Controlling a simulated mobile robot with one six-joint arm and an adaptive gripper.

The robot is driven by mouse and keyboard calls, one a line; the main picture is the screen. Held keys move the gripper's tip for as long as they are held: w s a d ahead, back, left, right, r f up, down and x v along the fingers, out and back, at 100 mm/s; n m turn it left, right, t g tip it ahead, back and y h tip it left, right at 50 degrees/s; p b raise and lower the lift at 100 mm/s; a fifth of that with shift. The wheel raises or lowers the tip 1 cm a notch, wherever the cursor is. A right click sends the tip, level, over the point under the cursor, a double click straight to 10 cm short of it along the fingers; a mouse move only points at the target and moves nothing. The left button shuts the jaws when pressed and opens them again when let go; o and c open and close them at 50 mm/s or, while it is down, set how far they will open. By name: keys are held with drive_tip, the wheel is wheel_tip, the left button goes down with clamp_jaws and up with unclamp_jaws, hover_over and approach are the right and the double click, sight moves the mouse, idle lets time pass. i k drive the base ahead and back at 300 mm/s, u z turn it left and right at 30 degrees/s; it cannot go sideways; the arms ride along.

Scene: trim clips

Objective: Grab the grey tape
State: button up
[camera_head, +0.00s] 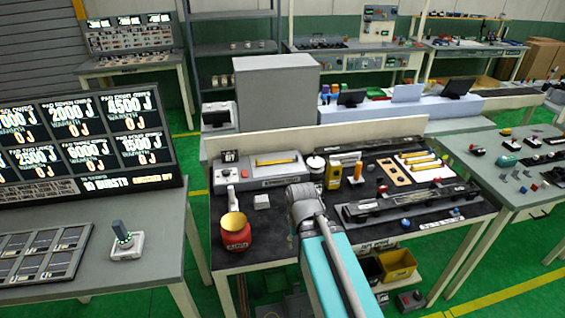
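I cannot pick out the grey tape for sure. A small round pale-topped item (316,161) stands near the back of the black-topped workbench (277,232), left of a yellow handheld device (333,175); it may be a roll, but it is too small to tell. My teal and grey arm reaches up from the bottom centre over the bench's front edge and ends in a grey joint at mid-bench. My gripper cannot be made out, and the arm hides part of the bench behind it.
A red pot (236,236) with a yellow top stands front left, near a small white block (261,201). A grey machine (258,172) is behind them. A long black rail fixture (410,203) lies at right. Yellow bins (397,264) sit below the bench.

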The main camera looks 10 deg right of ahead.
sight(295, 160)
drive_tip(key=u, duration=0.1)
drive_tip(key=i, duration=1)
drive_tip(key=z, duration=0.05)
